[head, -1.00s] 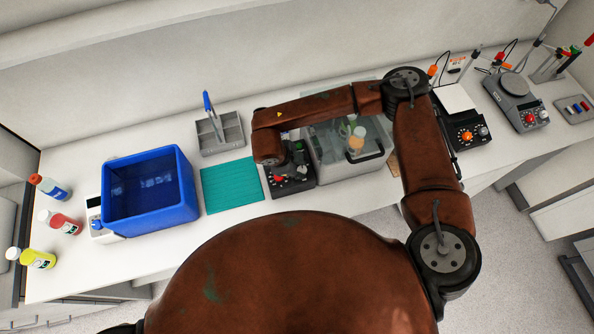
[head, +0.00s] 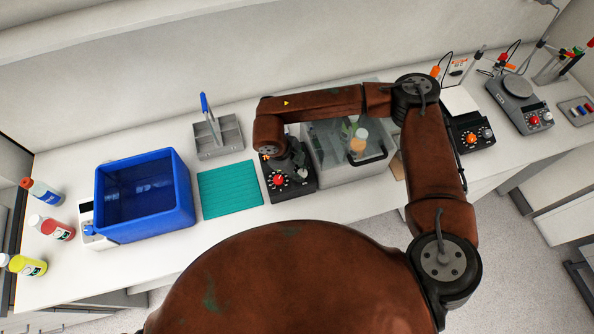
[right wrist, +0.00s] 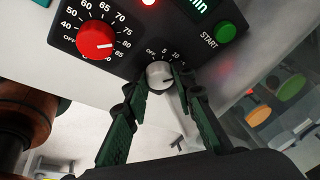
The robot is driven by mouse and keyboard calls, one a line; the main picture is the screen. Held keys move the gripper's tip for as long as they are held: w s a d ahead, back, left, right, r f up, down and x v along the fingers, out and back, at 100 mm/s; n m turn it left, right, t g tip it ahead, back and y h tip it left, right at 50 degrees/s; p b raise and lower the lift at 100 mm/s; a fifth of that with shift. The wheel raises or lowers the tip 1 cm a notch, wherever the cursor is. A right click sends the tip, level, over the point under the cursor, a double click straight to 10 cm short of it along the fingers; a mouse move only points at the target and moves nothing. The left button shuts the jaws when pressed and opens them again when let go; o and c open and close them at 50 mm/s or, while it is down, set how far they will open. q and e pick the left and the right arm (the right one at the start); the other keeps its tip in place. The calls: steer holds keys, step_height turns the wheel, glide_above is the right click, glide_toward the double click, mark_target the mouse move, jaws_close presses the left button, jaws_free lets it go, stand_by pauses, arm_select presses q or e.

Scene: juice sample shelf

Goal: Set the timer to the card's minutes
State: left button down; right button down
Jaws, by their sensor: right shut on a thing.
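The black control box (head: 290,190) stands on the bench left of the clear tank. In the right wrist view its panel (right wrist: 140,28) shows a red knob (right wrist: 97,40) with a numbered dial. My right gripper (right wrist: 161,80) is shut on the small white knob, a finger on each side. I cannot make out a card. My left gripper is out of view.
The clear tank (head: 320,165) with bottles stands close right of the box. A teal mat (head: 229,190), a grey divided tray (head: 218,140) and a blue bin (head: 145,200) lie to the left. Another black device (head: 470,133) stands to the right.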

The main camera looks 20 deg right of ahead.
steer(key=c, duration=1.6)
jaws_free()
steer(key=shift+s+d, duration=0.2)
steer(key=shift+d, duration=0.15)
steer(key=shift+a, duration=0.1)
steer(key=shift+w+a, duration=0.1)
steer(key=v, duration=1.2)
steer(key=shift+a, duration=0.1)
